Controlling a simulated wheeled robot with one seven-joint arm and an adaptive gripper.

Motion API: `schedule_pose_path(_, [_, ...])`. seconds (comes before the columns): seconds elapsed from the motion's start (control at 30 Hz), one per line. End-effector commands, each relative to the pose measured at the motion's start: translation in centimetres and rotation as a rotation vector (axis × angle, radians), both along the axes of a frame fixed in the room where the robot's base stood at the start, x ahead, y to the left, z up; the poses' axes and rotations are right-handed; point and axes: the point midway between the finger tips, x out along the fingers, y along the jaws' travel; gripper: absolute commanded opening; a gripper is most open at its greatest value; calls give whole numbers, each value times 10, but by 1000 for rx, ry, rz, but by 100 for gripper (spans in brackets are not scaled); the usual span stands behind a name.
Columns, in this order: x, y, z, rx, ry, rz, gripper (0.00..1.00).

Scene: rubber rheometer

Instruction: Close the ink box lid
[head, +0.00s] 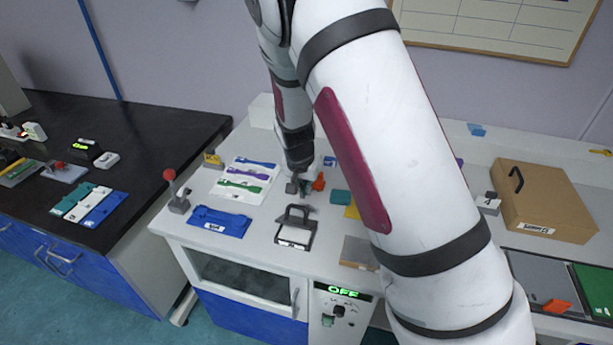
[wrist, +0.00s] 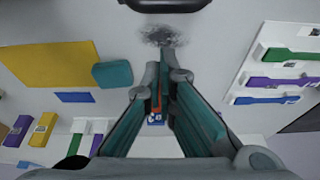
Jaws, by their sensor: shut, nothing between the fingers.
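A small dark-framed box (head: 296,236) with a pale face stands near the front edge of the light bench in the head view.
A dark smudge (wrist: 165,37) marks the bench beside my fingertips. A teal block (head: 340,197) and an orange piece (head: 319,181) are close on the right. A white sheet (head: 244,180) with coloured strips and a blue tray (head: 218,221) lie left. My arm hides part of the bench.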

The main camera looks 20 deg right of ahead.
Motion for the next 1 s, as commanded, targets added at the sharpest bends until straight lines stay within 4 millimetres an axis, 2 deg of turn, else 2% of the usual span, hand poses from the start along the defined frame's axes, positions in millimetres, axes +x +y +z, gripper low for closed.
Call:
schedule_pose_path(0.03, [-9, 6, 5, 0, -1, 4, 0])
schedule_pose_path(0.2, [-20, 14, 5, 0, -3, 2, 0])
schedule_pose_path(1.0, [-27, 20, 5, 0, -2, 3, 0])
